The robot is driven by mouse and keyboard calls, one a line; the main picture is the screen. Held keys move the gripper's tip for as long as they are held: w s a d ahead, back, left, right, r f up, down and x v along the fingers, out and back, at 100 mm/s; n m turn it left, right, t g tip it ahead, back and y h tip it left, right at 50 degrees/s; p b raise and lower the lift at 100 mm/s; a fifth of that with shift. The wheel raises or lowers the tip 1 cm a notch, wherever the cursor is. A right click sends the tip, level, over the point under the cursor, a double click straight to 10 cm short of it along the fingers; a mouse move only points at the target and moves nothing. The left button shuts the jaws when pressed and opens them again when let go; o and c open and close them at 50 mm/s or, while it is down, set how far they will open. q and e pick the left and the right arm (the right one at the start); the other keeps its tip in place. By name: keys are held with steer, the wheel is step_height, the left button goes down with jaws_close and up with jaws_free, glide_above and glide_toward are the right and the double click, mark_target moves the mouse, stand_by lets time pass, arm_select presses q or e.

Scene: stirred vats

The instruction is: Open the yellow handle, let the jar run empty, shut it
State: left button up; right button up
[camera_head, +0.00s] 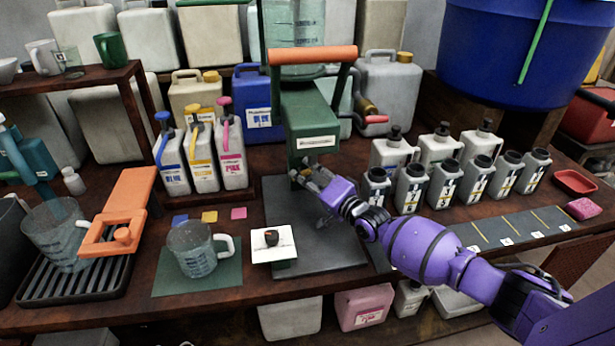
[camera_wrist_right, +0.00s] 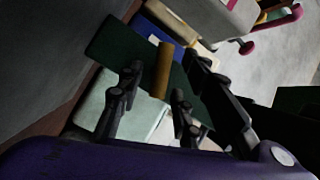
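A clear jar (camera_head: 296,35) with markings sits at the top of a green stand (camera_head: 312,115) with an orange bar across it. My right gripper (camera_head: 318,188) is in front of the stand's lower part, above a dark mat (camera_head: 315,240). In the right wrist view, a yellow handle (camera_wrist_right: 163,70) stands out from a dark green surface. The open fingers of my right gripper (camera_wrist_right: 155,100) are on either side of its line, with a gap visible. In the head view the gripper covers that spot. The jar's liquid level is hard to tell. My left gripper is in neither view.
A clear measuring jug (camera_head: 195,250) stands on a green mat left of the dark mat. A white block with a dark knob (camera_head: 273,243) is beside it. Jugs with blue, yellow and pink handles (camera_head: 201,155) stand behind. Several labelled bottles (camera_head: 442,185) stand right.

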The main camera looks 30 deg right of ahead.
steer(key=shift+c, duration=1.3)
jaws_close()
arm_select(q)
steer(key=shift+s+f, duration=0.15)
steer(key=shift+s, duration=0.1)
